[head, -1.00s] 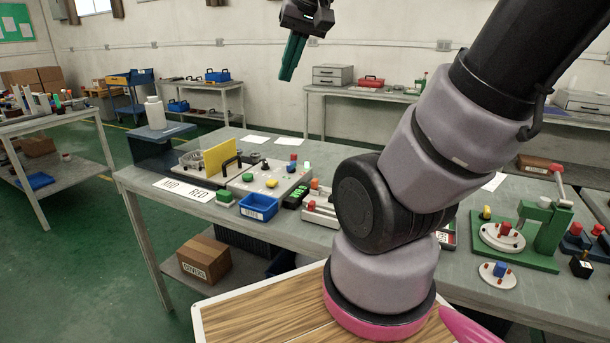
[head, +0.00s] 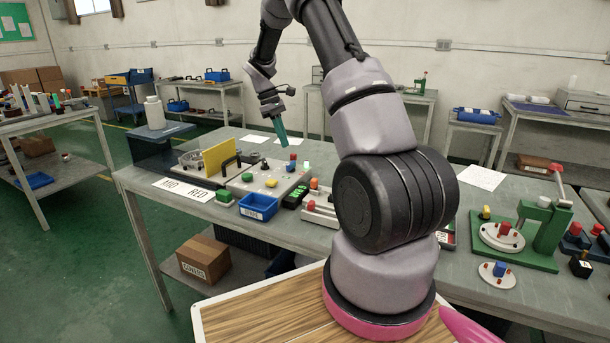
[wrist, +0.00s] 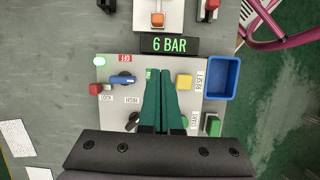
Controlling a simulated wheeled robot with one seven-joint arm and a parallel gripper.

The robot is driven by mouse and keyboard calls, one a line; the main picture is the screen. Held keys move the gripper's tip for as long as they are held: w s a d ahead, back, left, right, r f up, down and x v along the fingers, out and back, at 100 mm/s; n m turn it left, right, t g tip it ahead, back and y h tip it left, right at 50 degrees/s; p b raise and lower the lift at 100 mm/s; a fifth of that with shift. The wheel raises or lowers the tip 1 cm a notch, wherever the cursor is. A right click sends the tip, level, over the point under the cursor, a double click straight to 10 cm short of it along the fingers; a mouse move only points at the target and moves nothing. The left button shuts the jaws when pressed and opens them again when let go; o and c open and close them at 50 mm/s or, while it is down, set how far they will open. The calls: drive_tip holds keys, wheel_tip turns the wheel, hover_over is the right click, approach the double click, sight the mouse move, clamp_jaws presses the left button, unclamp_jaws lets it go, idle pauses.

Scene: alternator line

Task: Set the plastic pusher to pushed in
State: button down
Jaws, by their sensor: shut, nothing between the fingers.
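A light control panel (head: 243,187) lies on the table, also seen in the wrist view (wrist: 108,112). No part is clearly marked as the plastic pusher. On the left are a red knob (wrist: 95,88) and a blue lever (wrist: 122,80). My gripper (head: 284,146) is shut and empty, its teal fingers pointing down above the panel. In the wrist view, its fingertips (wrist: 161,71) cover the panel's middle. Whether any button is in or out cannot be told.
A blue bin (head: 258,206) stands at the panel's near side. A green "6 BAR" display (wrist: 170,45) borders the panel, with an orange-topped fixture (wrist: 157,20) beyond it. A yellow plate (head: 216,157) stands upright left of the panel. Several parts crowd the table's right end.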

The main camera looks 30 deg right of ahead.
drive_tip(key=shift+w+d+f, duration=0.15)
drive_tip(key=shift+f, duration=0.4)
drive_tip(key=shift+w+d+f, duration=0.1)
drive_tip(key=shift+w+f, duration=0.05)
drive_tip(key=shift+f, duration=0.4)
approach(320, 188)
drive_tip(key=w+a+f, duration=0.4)
drive_tip(key=shift+a+f, duration=0.1)
drive_tip(key=shift+f, duration=0.15)
drive_tip(key=s+d, duration=0.2)
drive_tip(key=shift+s+f, duration=0.1)
drive_tip(key=shift+s, duration=0.15)
drive_tip(key=shift+s+d, duration=0.25)
drive_tip(key=shift+s, duration=0.05)
